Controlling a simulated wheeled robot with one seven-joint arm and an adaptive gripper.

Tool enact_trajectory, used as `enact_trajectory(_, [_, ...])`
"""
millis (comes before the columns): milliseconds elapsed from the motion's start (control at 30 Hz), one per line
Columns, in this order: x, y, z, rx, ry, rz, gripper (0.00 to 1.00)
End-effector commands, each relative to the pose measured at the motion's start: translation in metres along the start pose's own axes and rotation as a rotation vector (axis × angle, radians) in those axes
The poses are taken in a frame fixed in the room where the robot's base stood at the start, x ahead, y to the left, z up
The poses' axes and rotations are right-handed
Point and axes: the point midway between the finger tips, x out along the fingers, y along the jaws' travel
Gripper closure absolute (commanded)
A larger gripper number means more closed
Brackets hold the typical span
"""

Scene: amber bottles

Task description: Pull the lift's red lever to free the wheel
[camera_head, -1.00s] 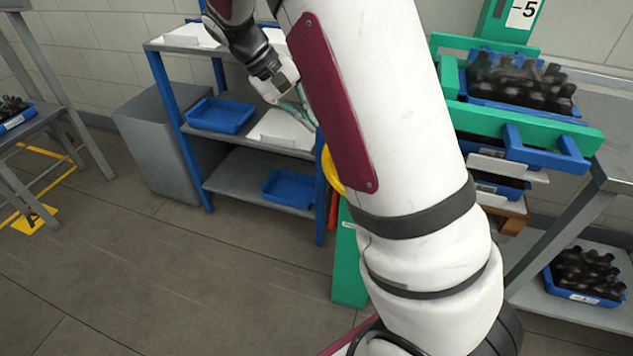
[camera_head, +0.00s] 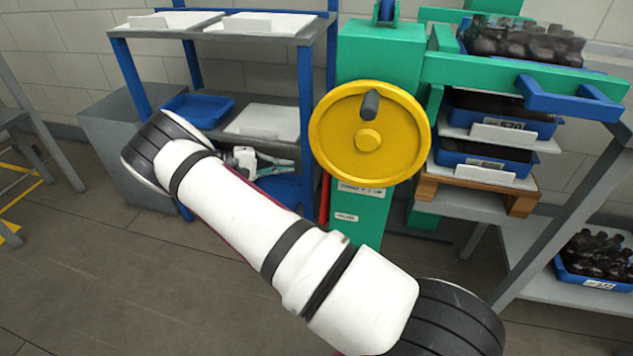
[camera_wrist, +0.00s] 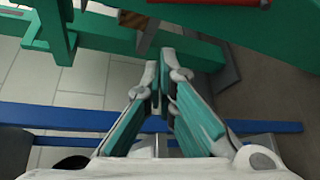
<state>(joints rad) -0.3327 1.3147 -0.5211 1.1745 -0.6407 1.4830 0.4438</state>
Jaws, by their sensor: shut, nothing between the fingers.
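The lift is a green column (camera_head: 388,60) with a yellow wheel (camera_head: 338,125) and a dark knob on its front. The red lever (camera_head: 324,198) shows as a thin upright strip at the column's left side, below the wheel's left edge. A red bar, probably the lever, shows at the top edge of the wrist view (camera_wrist: 225,2), beyond the fingertips. My gripper (camera_head: 286,161) is left of the column, partly hidden by my arm. In the wrist view my gripper (camera_wrist: 158,72) is shut, with nothing between its fingers, apart from the red bar.
A blue-framed shelf (camera_head: 128,85) with blue trays and white boards stands behind my arm. Right of the column, the lift's green frame (camera_head: 455,70) holds a crate of dark bottles (camera_head: 525,42). A grey bench (camera_head: 560,215) is at the right.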

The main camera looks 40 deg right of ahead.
Motion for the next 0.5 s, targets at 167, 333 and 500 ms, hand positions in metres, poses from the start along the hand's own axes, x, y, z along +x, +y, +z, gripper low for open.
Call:
enact_trajectory(167, [0.0019,-0.0163,-0.0093,0.001,0.006,0.051,1.00])
enact_trajectory(333, [0.0017,-0.0172,-0.0102,0.002,0.008,0.057,1.00])
enact_trajectory(500, [0.0018,-0.0171,-0.0099,0.001,0.007,0.056,1.00])
